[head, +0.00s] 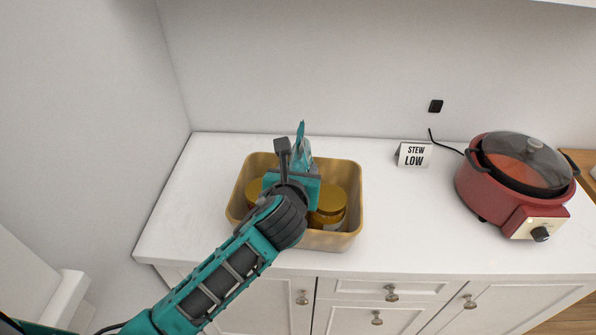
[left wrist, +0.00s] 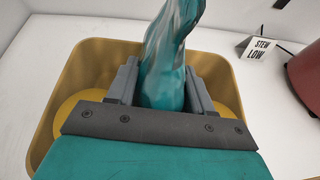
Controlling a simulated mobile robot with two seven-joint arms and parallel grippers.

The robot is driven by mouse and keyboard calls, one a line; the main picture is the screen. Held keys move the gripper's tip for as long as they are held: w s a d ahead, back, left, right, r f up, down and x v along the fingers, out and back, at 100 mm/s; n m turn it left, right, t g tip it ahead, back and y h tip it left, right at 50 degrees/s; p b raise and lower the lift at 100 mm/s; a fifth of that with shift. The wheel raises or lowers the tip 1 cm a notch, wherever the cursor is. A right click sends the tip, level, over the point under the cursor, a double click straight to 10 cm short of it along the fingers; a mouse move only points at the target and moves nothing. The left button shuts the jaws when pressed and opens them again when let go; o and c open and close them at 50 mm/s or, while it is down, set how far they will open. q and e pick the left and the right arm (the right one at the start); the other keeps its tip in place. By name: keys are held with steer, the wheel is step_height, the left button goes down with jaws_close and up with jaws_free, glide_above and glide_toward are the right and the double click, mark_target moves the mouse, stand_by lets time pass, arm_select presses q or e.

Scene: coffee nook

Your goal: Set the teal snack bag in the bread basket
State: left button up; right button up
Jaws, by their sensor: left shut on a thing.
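The teal snack bag (left wrist: 170,60) is held between the two fingers of my left gripper (left wrist: 163,88) in the left wrist view. In the head view the bag's top (head: 301,142) sticks up beyond my left gripper (head: 291,165), above the basket. The bread basket (head: 349,172) is a tan, open, rectangular bin on the white counter; its rim also shows in the left wrist view (left wrist: 90,52). My gripper and wrist hide part of its inside. I cannot tell whether the bag touches the basket. My right gripper is not in view.
Round golden-lidded jars (head: 329,199) sit inside the basket on both sides of my gripper. A small "STEW LOW" sign (head: 414,154) and a red slow cooker (head: 512,182) stand to the right.

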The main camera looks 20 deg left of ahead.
arm_select(q)
steer(key=shift+f, duration=0.15)
steer(key=o, duration=1.1)
steer(key=shift+o, duration=0.2)
steer(key=v, duration=1.2)
